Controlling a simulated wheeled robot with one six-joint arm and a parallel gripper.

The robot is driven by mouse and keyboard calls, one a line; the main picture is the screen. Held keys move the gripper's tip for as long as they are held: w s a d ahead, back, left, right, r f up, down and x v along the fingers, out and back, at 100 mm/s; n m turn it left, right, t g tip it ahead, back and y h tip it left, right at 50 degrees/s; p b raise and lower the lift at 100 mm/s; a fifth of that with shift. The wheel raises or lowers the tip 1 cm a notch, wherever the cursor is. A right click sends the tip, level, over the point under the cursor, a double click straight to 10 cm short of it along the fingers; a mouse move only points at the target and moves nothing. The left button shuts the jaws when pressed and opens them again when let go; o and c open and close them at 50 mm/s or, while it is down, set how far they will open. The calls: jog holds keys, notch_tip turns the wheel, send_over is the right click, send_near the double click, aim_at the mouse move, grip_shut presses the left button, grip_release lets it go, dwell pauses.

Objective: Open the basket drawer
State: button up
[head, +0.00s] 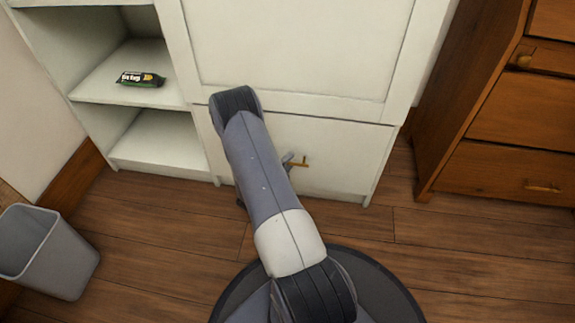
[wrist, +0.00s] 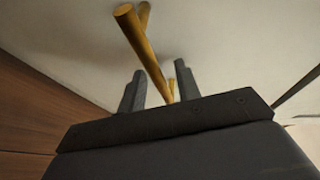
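The lower white drawer front (head: 340,150) of the cabinet, which I take as the basket drawer, looks shut and flush. No woven basket is visible. Its brass bar handle (head: 300,163) sticks out near my gripper (head: 288,160), which is mostly hidden behind my arm in the head view. In the wrist view, the brass handle (wrist: 147,50) runs down between the two dark fingers of my gripper (wrist: 158,92). The fingers stand apart with gaps beside the bar; I cannot tell if either touches it.
Left of the drawer are open white shelves (head: 155,135) with a dark green packet (head: 140,79). A grey bin (head: 50,250) stands at lower left. A brown wooden dresser (head: 510,120) stands at right. The wooden floor (head: 440,250) before the drawer is clear.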

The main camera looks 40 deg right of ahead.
jog(key=shift+c, duration=0.3)
grip_shut()
dwell(0.3)
